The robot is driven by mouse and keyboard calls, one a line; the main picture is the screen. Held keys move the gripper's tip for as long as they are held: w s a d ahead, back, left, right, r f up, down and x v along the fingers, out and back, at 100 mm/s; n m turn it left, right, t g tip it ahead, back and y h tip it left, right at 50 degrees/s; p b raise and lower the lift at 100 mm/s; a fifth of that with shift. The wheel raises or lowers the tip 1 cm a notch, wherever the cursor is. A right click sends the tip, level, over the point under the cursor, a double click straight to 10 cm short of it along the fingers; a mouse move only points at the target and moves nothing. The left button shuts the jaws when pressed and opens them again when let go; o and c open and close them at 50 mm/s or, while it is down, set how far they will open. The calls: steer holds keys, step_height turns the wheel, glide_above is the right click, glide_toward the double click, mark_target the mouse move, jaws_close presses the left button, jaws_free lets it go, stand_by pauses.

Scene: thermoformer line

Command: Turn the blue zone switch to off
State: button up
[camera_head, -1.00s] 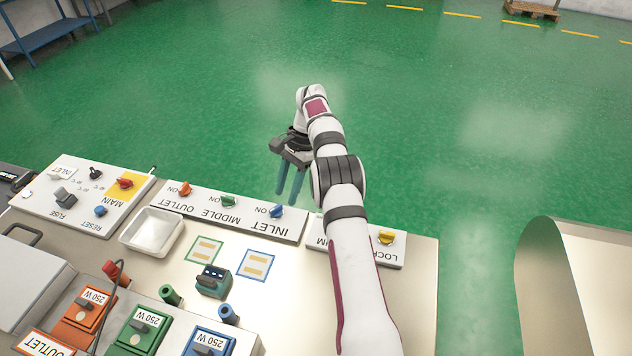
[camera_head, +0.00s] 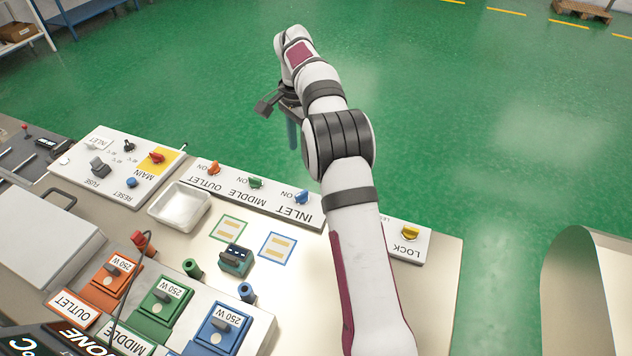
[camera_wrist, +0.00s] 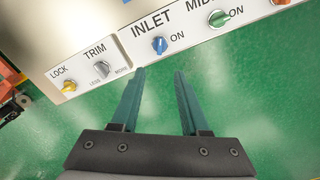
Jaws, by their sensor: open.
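The blue zone switch (camera_head: 301,197) is a small blue knob on the white strip panel, beside the INLET label with ON printed next to it. It also shows in the wrist view (camera_wrist: 159,45), upper middle. My gripper (camera_wrist: 160,73) is open and empty, with two teal fingers pointing towards the panel. In the wrist view the fingertips are just below the panel edge, with the blue knob beyond them, apart from it. In the head view my gripper (camera_head: 292,148) hangs past the panel's far edge, above the green floor, partly hidden by my arm.
The green knob (camera_head: 255,182) and orange knob (camera_head: 214,168) sit on the same strip. A yellow LOCK knob (camera_head: 410,232) and a grey TRIM knob (camera_wrist: 102,69) are on the other side. A white tray (camera_head: 160,207) stands in front.

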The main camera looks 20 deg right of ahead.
mark_target(301, 193)
step_height(301, 193, down, 16)
steer(key=shift+r, duration=0.25)
steer(key=shift+c, duration=0.2)
jaws_close()
